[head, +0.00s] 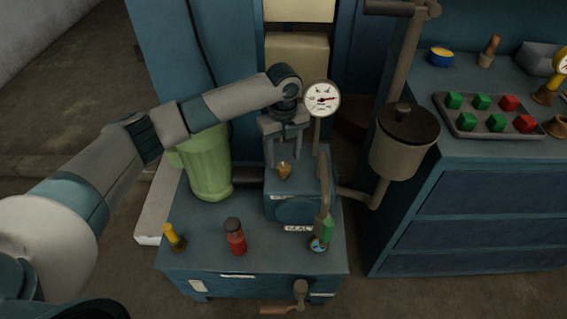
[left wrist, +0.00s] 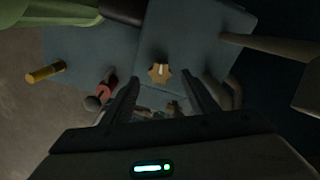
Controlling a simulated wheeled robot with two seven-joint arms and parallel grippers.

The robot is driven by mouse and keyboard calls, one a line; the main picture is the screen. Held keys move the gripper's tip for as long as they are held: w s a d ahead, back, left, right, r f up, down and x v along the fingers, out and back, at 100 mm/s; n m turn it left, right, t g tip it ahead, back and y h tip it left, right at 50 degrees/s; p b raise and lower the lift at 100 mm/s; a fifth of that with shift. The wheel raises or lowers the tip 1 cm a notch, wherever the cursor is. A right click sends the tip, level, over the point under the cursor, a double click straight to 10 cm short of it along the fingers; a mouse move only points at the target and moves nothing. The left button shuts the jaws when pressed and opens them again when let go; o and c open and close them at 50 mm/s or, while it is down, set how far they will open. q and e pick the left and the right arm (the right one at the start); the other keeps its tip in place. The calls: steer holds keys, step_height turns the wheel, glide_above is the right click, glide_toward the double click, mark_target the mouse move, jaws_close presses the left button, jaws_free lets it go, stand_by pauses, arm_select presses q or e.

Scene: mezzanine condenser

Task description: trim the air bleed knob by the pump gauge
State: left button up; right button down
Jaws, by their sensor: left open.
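The air bleed knob (head: 284,170) is a small brass piece on top of the blue pump block (head: 285,208). In the left wrist view the knob (left wrist: 159,73) is lobed, with a pale mark on it. The round white pump gauge (head: 322,99) with a red needle stands on a thin post just right of my gripper. My left gripper (head: 283,160) points down over the knob, its fingers open. In the left wrist view the knob shows beyond and between the fingertips of the gripper (left wrist: 159,84), with no visible contact. My right gripper is not in view.
A lidded grey pot (head: 402,148) and piping crowd the right.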

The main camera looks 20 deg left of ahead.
mark_target(283, 167)
arm_select(q)
steer(key=shift+f, duration=1.95)
steer(key=c, duration=1.1)
